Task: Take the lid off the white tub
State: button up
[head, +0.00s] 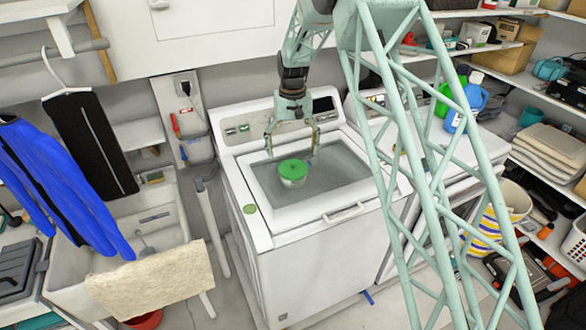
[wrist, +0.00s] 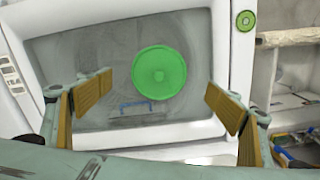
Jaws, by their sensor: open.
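The white tub (head: 292,182) stands on the grey top of the white washing machine. Its round green lid (head: 293,167) is on it. In the wrist view the lid (wrist: 159,72) shows from above and hides the tub's body. My gripper (head: 292,150) points down above the tub, its fingers apart. In the wrist view the yellow-padded fingers of my gripper (wrist: 160,88) are wide open and empty, with the lid between and beyond them. They do not appear to touch it.
A small green disc (head: 249,209) lies on the washer's front-left rim; it also shows in the wrist view (wrist: 245,20). A thin blue outline (wrist: 137,106) is beside the lid. The washer's control panel (head: 280,121) rises behind. The grey top around the tub is otherwise clear.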

aim_at(293, 164)
jog(key=shift+f, duration=0.4)
jog(key=shift+w+f+p, duration=0.15)
jog(key=shift+f+p, duration=0.4)
jog(key=shift+f, duration=2.05)
jog(key=shift+c, duration=0.7)
jog(key=c, duration=1.1)
jog(key=shift+d, duration=0.1)
jog(key=c, duration=0.4)
